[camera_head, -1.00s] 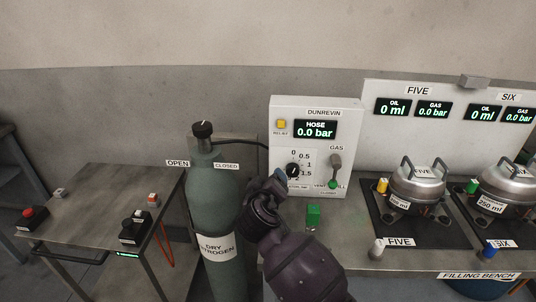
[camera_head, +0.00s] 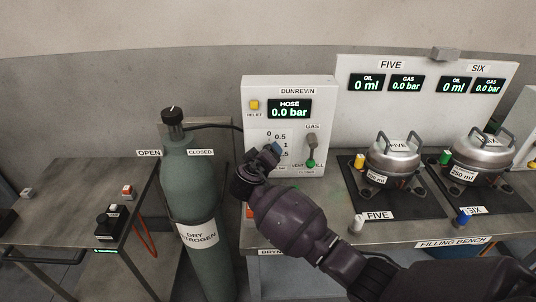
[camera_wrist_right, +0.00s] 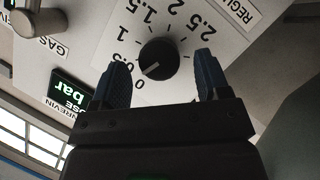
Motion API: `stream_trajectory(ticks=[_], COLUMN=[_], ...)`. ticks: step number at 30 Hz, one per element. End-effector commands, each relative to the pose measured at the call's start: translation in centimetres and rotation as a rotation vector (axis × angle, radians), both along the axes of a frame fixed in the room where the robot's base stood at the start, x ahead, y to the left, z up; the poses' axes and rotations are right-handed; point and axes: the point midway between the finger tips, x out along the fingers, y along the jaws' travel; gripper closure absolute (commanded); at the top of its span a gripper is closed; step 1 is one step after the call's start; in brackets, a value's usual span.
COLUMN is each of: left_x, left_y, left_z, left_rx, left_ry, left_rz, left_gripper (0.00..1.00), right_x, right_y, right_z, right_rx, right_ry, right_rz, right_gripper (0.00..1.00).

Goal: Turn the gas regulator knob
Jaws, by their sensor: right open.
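The black regulator knob (camera_wrist_right: 160,59) sits on the white panel (camera_wrist_right: 205,22), its white pointer line near the 0 of the printed scale. In the head view my right gripper covers the knob on the Dunrevin panel (camera_head: 254,110). My right gripper (camera_head: 267,153) is open, its blue fingertips close to the panel. In the wrist view the fingers stand on either side of the knob, with a gap to each side. I cannot tell whether the tips reach to its depth. The hose display (camera_head: 290,108) reads 0.0 bar. My left gripper is out of view.
A green nitrogen cylinder (camera_head: 188,190) stands left of the panel, with a hose to it. The gas lever (camera_head: 311,148) is just right of my gripper.

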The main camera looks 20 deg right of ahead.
Motion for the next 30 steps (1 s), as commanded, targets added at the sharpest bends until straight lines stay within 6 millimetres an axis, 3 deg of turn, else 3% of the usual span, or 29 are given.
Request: stream_trajectory(ticks=[6,15,25,30], left_x=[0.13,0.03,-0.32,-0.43], left_y=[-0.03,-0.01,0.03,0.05], left_z=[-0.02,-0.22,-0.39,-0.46], left_rx=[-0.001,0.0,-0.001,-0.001], left_ry=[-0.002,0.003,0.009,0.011], left_rz=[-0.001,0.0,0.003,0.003], left_gripper=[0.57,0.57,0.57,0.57], right_x=[1.19,1.31,1.28,1.28], right_y=[-0.84,-0.9,-0.9,-0.89], right_z=[-0.4,-0.44,-0.45,-0.47], right_rx=[0.0,0.001,0.001,0.009], right_ry=[0.0,0.0,0.001,-0.002], right_rz=[0.0,0.0,0.001,0.0], right_gripper=[0.31,0.31,0.8,0.8])
